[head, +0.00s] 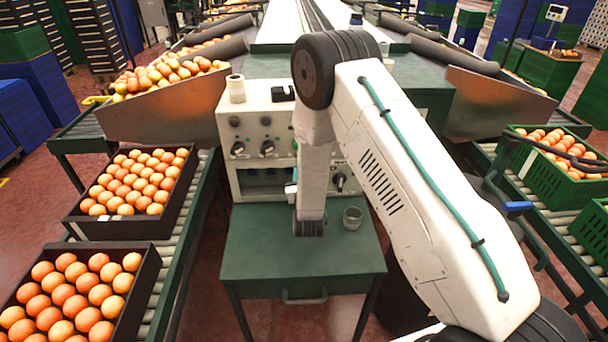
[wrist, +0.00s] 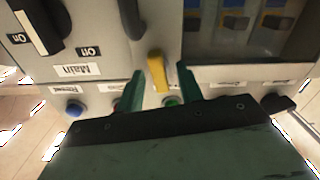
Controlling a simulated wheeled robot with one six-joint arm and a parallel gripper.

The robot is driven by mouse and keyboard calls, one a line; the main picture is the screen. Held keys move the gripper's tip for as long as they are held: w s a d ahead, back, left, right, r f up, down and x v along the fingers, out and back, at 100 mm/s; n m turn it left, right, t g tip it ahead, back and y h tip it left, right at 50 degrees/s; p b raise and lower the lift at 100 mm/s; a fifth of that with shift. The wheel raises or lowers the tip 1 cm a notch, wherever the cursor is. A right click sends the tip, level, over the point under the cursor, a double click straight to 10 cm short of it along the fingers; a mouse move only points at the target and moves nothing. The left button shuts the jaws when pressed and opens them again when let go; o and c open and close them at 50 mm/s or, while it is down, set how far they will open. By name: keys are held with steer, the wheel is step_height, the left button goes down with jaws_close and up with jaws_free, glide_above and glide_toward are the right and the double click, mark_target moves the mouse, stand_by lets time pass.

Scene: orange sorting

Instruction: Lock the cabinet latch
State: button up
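The light grey control cabinet (head: 252,125) stands at the back of the green table in the head view. In the wrist view its lower front (wrist: 110,48) fills the top of the picture. A yellow latch handle (wrist: 157,74) sticks out from the cabinet's lower edge. My gripper (wrist: 161,86) is open, with one green finger on each side of the yellow handle. I cannot tell whether either finger touches it.
A black switch (wrist: 38,22), a blue button (wrist: 75,109) and a green button (wrist: 171,101) are near the latch. A small cup (head: 352,218) stands on the green table (head: 265,255). Crates of oranges (head: 103,226) line the left conveyor. The tabletop's front is clear.

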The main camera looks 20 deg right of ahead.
jaws_close()
steer(key=shift+n, duration=0.3)
steer(key=shift+a+f+n, duration=0.1)
steer(key=shift+f+n, duration=0.05)
steer(key=shift+n, duration=3.6)
steer(key=shift+a+f+n, duration=0.1)
steer(key=shift+n, duration=3.65)
